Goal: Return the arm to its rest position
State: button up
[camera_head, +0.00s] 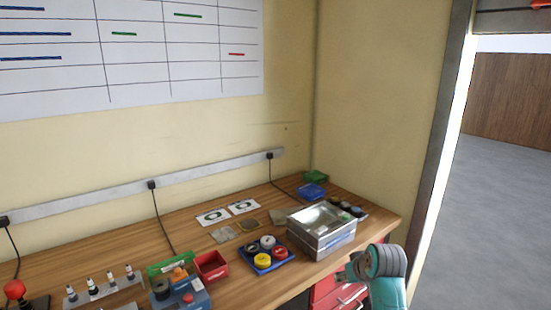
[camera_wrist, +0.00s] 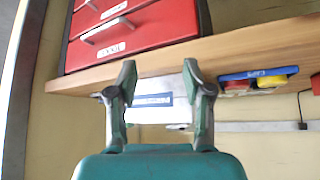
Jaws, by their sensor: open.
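My gripper (camera_wrist: 160,78) shows in the wrist view with its two grey-green fingers spread apart. No object sits between the fingers. Beyond them are the wooden bench edge and the metal box, with open space around the fingertips. In the head view, a teal and grey part of my arm (camera_head: 388,268) is at the lower right, in front of the bench's right end; the fingertips cannot be made out clearly there.
The wooden bench (camera_head: 200,232) holds a metal box (camera_head: 322,244), a blue tray (camera_head: 278,266) with several round parts, and a red bin (camera_head: 211,265). Red drawers (camera_head: 338,292) are under the bench, close to my arm. Open floor (camera_head: 490,220) lies to the right.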

jog(key=s+a+f+m+t, duration=0.1)
jog(key=s+a+f+t, duration=0.15)
jog(key=s+f, duration=1.7)
jog(key=s+f+m+t+h, duration=0.1)
jog(key=s+t, duration=0.1)
jog(key=s, duration=1.5)
jog(key=s+r+t, duration=0.1)
jog(key=s+r, duration=0.7)
jog(key=s, duration=0.4)
jog(key=s+r+t, duration=0.2)
jog(key=s+r, duration=0.6)
jog(key=s, duration=0.4)
